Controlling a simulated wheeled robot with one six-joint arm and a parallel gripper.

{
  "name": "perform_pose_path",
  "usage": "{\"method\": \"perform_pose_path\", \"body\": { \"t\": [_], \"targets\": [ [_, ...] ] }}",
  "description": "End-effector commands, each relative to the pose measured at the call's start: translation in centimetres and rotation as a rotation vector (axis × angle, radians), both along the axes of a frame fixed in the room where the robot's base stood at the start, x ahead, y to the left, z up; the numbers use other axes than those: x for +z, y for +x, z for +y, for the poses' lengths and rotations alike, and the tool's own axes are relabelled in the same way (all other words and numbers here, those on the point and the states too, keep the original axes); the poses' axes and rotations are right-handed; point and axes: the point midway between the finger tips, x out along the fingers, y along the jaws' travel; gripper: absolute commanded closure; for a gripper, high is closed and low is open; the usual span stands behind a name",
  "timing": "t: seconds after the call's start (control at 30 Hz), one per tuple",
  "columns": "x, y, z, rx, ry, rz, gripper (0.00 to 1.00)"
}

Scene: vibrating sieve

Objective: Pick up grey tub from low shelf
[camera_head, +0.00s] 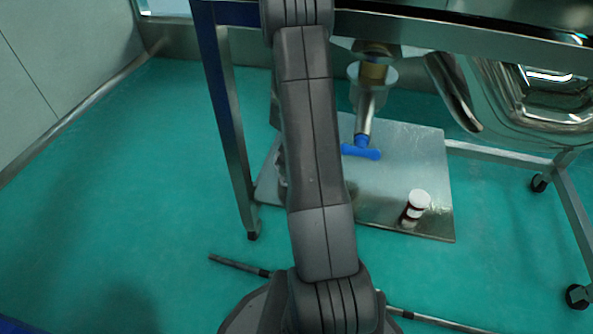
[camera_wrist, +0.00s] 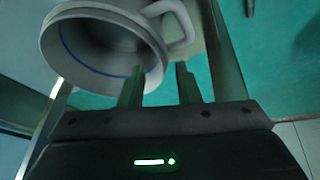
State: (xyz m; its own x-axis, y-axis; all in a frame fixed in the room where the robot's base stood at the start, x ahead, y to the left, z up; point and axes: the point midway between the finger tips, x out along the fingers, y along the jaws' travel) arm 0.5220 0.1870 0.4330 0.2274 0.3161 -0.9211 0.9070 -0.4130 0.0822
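The grey tub (camera_wrist: 80,50) shows at the upper left of the wrist view, with its round mouth facing the camera, a blue line inside and a loop handle (camera_wrist: 183,25) at its right. My gripper (camera_wrist: 161,75) is open. Its left finger overlaps the mouth of the tub and its right finger lies outside, below the handle, so the tub's near wall appears between them. I cannot tell whether either finger touches it. The low metal shelf (camera_head: 385,205) shows there, right of my arm.
A white and dark red bottle (camera_head: 415,207) stands at the shelf's front right. A pipe with a blue valve handle (camera_head: 361,151) hangs above the shelf. A table leg (camera_head: 232,130) stands left of my arm, and a steel vessel (camera_head: 520,100) is at right. The green floor at left is clear.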

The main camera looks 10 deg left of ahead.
Motion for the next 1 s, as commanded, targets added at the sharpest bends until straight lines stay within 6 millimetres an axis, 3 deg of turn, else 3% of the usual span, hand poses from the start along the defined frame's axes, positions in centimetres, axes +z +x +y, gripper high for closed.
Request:
{"method": "perform_pose_path", "body": {
  "t": [0.1,0.33,0.6,0.87,1.0],
  "targets": [
    [-1.4,0.4,0.5,0.001,-0.001,-0.001,0.7],
    [-2.6,0.7,0.9,0.001,-0.001,-0.001,0.7],
    [-6.1,1.8,2.0,0.002,0.0,-0.001,0.7],
    [-6.4,1.9,2.2,0.001,-0.001,-0.001,0.7],
    [-6.4,1.9,2.2,0.001,-0.001,-0.001,0.95]
  ]
}}
